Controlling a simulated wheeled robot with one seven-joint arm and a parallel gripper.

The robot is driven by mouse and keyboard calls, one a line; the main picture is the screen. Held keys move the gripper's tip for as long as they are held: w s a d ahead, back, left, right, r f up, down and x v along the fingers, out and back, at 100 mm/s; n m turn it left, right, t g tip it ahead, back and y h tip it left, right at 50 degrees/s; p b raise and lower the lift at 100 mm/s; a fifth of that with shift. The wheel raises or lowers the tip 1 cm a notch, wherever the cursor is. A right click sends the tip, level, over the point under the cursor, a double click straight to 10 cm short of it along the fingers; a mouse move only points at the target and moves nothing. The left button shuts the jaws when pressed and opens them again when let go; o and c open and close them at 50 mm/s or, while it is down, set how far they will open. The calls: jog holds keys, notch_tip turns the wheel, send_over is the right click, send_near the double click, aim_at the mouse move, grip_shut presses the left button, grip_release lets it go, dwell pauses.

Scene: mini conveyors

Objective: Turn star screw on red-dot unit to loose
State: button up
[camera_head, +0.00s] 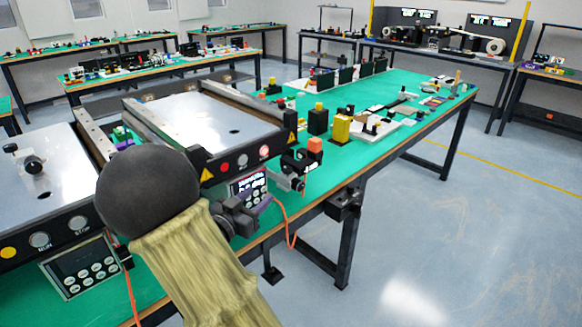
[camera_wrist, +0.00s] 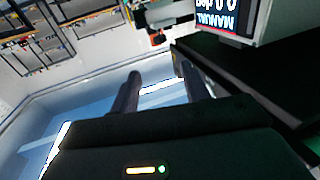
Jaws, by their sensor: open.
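The red-dot unit (camera_head: 205,125) is a mini conveyor with a pale top plate and a dark front rail carrying a red dot (camera_head: 225,167). Its display (camera_head: 250,183) sits below the rail, partly hidden by my arm; a display reading MANUAL (camera_wrist: 215,14) shows upside down in the wrist view. A black fitting (camera_head: 298,163) stands at the unit's right front corner; I cannot make out which part is the star screw. My gripper (camera_head: 262,204) is in front of the display, left of and below this fitting. In the wrist view its fingers (camera_wrist: 158,75) are apart and empty.
A yellow-dot conveyor (camera_head: 25,205) stands at left with a black knob (camera_head: 33,165) on top. An orange cable (camera_head: 290,225) hangs over the green table's (camera_head: 385,88) front edge. Yellow and black blocks (camera_head: 318,119) stand behind the fitting. The floor at right is clear.

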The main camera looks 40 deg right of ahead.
aim_at(290, 168)
jog(key=shift+d, duration=0.1)
jog(key=b+x, duration=0.1)
jog(key=x, duration=1.6)
jog(key=shift+w, duration=0.25)
jog(key=c, duration=1)
